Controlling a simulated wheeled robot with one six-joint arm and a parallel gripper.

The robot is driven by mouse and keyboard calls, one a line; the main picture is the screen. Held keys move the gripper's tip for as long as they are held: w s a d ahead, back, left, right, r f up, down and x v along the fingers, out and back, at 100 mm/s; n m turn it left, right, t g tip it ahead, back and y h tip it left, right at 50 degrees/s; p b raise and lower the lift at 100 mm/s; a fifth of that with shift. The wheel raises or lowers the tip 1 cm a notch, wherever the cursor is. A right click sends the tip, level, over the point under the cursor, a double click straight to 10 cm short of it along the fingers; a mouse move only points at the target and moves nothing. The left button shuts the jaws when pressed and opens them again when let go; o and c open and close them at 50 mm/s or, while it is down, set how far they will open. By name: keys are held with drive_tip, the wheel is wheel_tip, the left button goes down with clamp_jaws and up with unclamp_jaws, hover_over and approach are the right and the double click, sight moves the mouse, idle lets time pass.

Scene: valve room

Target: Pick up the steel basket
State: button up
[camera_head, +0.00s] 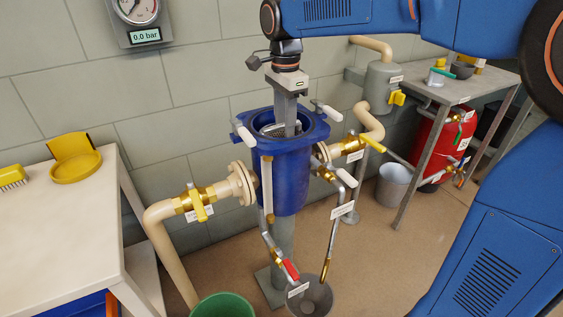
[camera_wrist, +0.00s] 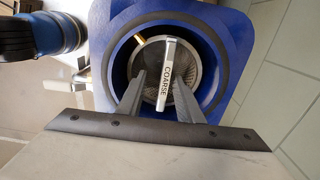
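The steel basket (camera_wrist: 153,56) sits inside the open blue strainer housing (camera_wrist: 104,45), with a flat bar handle marked COARSE (camera_wrist: 166,73) across its top. In the head view part of the basket's rim (camera_head: 271,129) shows within the blue housing (camera_head: 283,180). My gripper (camera_wrist: 160,78) reaches down into the housing's mouth. Its two fingers are apart, one on each side of the handle, with gaps visible between them and the bar. In the head view my gripper (camera_head: 290,122) points straight down over the housing. The basket's lower body is hidden.
White-handled clamps (camera_head: 326,110) stand around the housing rim. Pipes with yellow-handled valves (camera_head: 198,203) join it on both sides. A white table (camera_head: 50,225) is at left, a grey bench (camera_head: 465,88) at right. A green bucket (camera_head: 222,307) stands below.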

drive_tip(key=shift+w+a+f, duration=0.1)
drive_tip(key=shift+a+f, duration=0.1)
drive_tip(key=shift+f, duration=1.05)
drive_tip(key=shift+w+a+f, duration=0.1)
drive_tip(key=shift+a+f, duration=0.1)
drive_tip(key=shift+f, duration=1.05)
clamp_jaws()
